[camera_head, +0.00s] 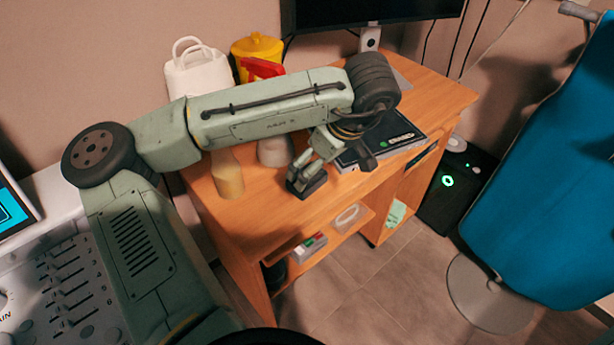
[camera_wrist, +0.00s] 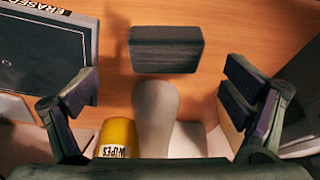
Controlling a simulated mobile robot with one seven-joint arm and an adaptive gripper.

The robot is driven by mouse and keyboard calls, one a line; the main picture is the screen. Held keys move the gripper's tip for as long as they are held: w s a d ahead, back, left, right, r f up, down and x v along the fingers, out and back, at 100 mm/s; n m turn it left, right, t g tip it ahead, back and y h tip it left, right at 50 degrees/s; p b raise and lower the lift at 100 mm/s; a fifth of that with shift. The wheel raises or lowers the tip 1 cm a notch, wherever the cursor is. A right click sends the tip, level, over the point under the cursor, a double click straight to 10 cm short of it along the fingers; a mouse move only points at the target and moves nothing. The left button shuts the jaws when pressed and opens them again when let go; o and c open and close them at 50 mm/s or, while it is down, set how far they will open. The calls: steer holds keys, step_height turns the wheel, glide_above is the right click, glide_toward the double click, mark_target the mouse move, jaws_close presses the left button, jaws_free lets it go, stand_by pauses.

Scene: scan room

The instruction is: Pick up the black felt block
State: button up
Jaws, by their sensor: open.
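The black felt block (camera_wrist: 166,49) lies on the wooden desktop in the wrist view, centred above the line between my fingers. In the head view it is the small dark block (camera_head: 308,184) near the desk's front edge, partly covered by a finger of my gripper (camera_head: 335,164). In the wrist view my gripper (camera_wrist: 160,95) is open, its dark-padded fingers spread to left and right with nothing held between them. The block's exact height below the fingertips is hard to tell.
A pale yellowish bottle (camera_head: 228,176) stands to the left on the desk (camera_head: 438,97). A white jug (camera_head: 197,75) and a yellow tub (camera_head: 257,50) are at the back. A monitor (camera_head: 370,10) stands behind.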

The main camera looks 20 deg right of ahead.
steer(key=p+x, duration=0.1)
steer(key=x, duration=0.1)
steer(key=a+x, duration=0.1)
steer(key=x, duration=0.1)
steer(key=shift+w+f+p, duration=0.15)
steer(key=shift+f+p, duration=0.15)
steer(key=shift+p, duration=0.05)
steer(key=shift+w+f, duration=0.15)
steer(key=shift+f, duration=0.3)
steer(key=c, duration=1)
steer(key=shift+r, duration=0.1)
steer(key=shift+c, duration=0.2)
steer(key=shift+r+p, duration=0.55)
steer(key=p+v, duration=0.2)
steer(key=shift+a+r, duration=0.1)
steer(key=shift+r, duration=0.25)
steer(key=s+r, duration=0.1)
steer(key=s, duration=1.4)
steer(key=shift+d, duration=0.45)
steer(key=shift+s+r, duration=0.1)
steer(key=shift+s, duration=0.05)
